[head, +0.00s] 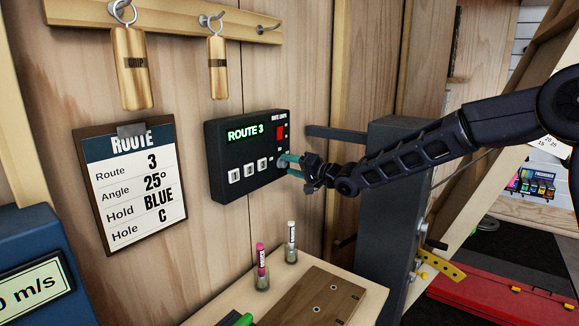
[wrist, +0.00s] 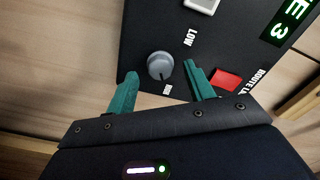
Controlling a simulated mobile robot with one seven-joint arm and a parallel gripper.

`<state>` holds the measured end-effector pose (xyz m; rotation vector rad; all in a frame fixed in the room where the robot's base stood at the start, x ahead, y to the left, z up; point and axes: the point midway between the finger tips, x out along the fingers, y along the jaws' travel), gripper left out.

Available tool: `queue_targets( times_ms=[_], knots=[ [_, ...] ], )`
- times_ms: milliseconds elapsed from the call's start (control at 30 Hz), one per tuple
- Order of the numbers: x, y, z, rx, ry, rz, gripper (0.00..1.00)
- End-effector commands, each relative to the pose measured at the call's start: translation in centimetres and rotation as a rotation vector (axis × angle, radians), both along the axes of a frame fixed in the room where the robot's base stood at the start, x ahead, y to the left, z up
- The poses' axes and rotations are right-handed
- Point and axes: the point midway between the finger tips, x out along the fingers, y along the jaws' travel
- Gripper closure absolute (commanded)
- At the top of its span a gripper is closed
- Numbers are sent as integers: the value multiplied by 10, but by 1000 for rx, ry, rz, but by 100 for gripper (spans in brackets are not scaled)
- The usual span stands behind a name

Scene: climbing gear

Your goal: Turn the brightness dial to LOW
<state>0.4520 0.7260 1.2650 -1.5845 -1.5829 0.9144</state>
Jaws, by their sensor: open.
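The brightness dial (wrist: 159,66) is a round grey knob on the black route panel (wrist: 150,25). In the wrist view the word LOW (wrist: 188,38) is printed on one side of it, and a short label (wrist: 167,89), hard to read, on another. Which way the dial points is not clear. My gripper (wrist: 161,71) is open, with its teal fingers either side of the dial and gaps between them and it. In the head view my gripper (head: 287,164) is at the panel's lower right and largely hides the dial.
The panel (head: 222,165) hangs on a wooden wall, with a lit ROUTE 3 display (head: 245,131), white buttons (head: 248,169) and a red button (head: 281,132). A route card (head: 133,185) hangs left. Below, a shelf (head: 215,310) holds two upright markers (head: 261,262). A dark post (head: 385,190) stands right.

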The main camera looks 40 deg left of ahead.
Motion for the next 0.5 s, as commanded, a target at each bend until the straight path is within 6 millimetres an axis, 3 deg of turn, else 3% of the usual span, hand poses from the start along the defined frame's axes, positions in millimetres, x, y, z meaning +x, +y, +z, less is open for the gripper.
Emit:
queue_targets(
  times_ms=[433, 500],
  knots=[
    [0, 10, 0, 0, 0, 0, 47],
    [0, 10, 0, 0, 0, 0, 57]
  ],
)
